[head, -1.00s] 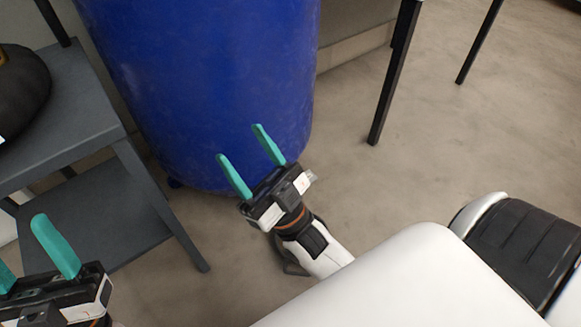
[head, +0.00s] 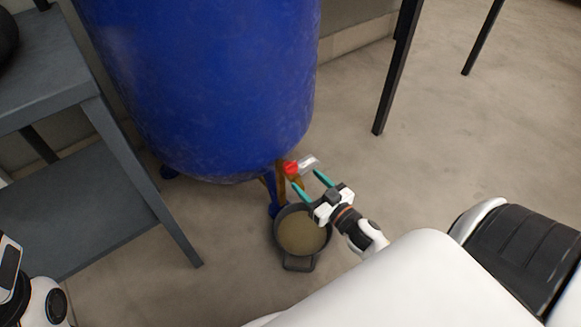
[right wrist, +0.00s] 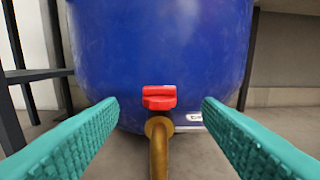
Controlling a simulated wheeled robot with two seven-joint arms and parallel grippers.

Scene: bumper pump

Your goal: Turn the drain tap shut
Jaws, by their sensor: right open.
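The drain tap's red handle (head: 291,168) sits low on the front of the blue drum (head: 205,80), above a brass spout. In the right wrist view the red handle (right wrist: 158,97) lies crosswise, centred between the fingers, with the brass spout (right wrist: 158,148) curving toward the camera below it. My right gripper (head: 306,178) is open and empty, its teal fingers pointing at the tap, one on each side of the handle and apart from it. Only part of my left arm shows at the lower left edge; its fingers are out of view.
A dark pot (head: 285,262) holding tan liquid stands on the floor below the tap. A grey shelf unit (head: 130,160) stands left of the drum. A black table leg (head: 398,70) rises at the right. Floor right of the pot is clear.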

